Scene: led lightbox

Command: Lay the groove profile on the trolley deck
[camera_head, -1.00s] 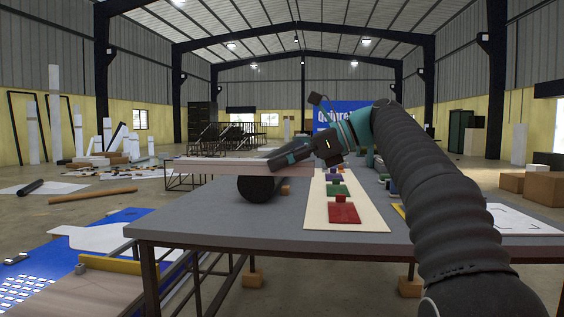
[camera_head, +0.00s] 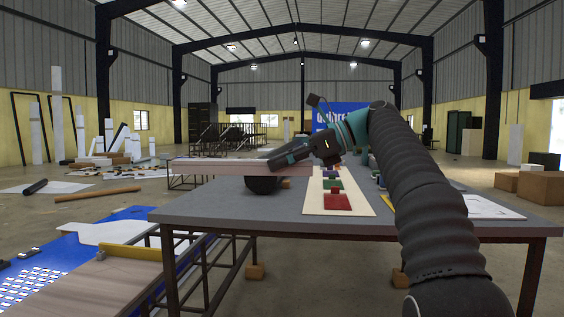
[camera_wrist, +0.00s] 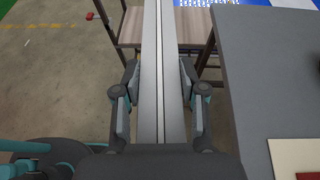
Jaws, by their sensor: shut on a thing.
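The groove profile (camera_head: 215,166) is a long, pale bar, held level above the left part of the grey table in the head view. In the wrist view the profile (camera_wrist: 150,60) is silvery with a dark lengthwise groove and runs away past the table's edge. My gripper (camera_head: 280,160) is shut on it near its right end in the head view; the fingers (camera_wrist: 158,85) flank it in the wrist view. A wood-coloured deck (camera_head: 85,292), probably the trolley's, lies at lower left, lower than the table. In the wrist view a wooden-topped frame (camera_wrist: 132,27) shows below the profile.
The grey table (camera_head: 225,212) carries a cream board (camera_head: 358,207) with coloured blocks. A black roller-like object (camera_head: 262,185) sits under the profile. A yellow strip (camera_head: 145,252) edges the wooden deck.

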